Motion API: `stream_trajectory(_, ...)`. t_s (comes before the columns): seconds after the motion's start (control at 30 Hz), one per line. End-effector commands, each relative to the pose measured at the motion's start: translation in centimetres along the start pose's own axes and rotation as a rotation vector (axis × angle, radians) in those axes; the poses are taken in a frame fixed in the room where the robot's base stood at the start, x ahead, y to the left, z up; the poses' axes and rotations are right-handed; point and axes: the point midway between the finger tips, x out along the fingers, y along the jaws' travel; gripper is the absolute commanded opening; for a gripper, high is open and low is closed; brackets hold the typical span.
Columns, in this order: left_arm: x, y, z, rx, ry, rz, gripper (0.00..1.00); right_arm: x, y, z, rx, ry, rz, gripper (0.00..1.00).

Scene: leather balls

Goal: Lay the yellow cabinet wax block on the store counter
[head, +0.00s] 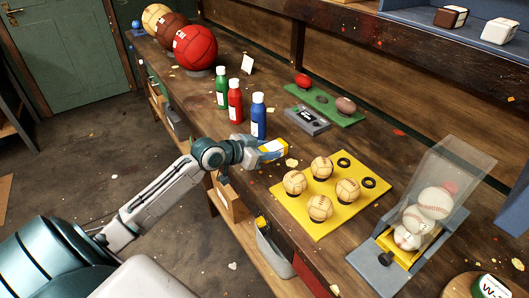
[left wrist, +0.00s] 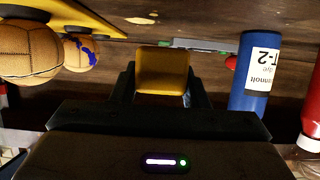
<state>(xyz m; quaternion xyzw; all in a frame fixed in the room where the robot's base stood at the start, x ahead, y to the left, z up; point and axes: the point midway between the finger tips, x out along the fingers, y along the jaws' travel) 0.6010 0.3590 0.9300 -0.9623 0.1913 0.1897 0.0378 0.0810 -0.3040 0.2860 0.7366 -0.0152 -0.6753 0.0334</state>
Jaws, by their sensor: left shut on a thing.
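My left gripper (head: 267,151) is shut on the yellow wax block (head: 273,146), beside the front part of the wooden store counter (head: 226,128). The block has a pale label strip in the head view. In the left wrist view the yellow block (left wrist: 162,70) sits between the two dark fingers, with the counter's wood behind it. I cannot tell whether the block touches the counter. The gripper partly hides it. My right gripper is not in view.
Green, red and blue bottles (head: 258,118) stand left of the block. A yellow board (head: 318,226) with several tan balls lies to its right. A grey device (head: 307,121) and a green board (head: 345,119) lie behind. A baseball dispenser (head: 440,195) stands further right.

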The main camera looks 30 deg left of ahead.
Motion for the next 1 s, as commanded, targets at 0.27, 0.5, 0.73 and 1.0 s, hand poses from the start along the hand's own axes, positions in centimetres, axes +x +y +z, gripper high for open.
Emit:
stream_trajectory(0.27,1.3,0.0,3.1,-0.001,-0.001,0.0,0.14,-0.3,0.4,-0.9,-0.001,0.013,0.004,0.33)
stream_trajectory(0.5,1.3,0.0,3.2,0.0,-0.001,0.0,0.14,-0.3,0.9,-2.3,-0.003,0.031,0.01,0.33)
stream_trajectory(0.73,1.4,0.0,3.4,-0.001,-0.002,0.0,0.62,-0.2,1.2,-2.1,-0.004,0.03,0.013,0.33)
stream_trajectory(1.0,1.3,0.0,3.3,-0.001,-0.002,0.0,0.62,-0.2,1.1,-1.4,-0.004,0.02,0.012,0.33)
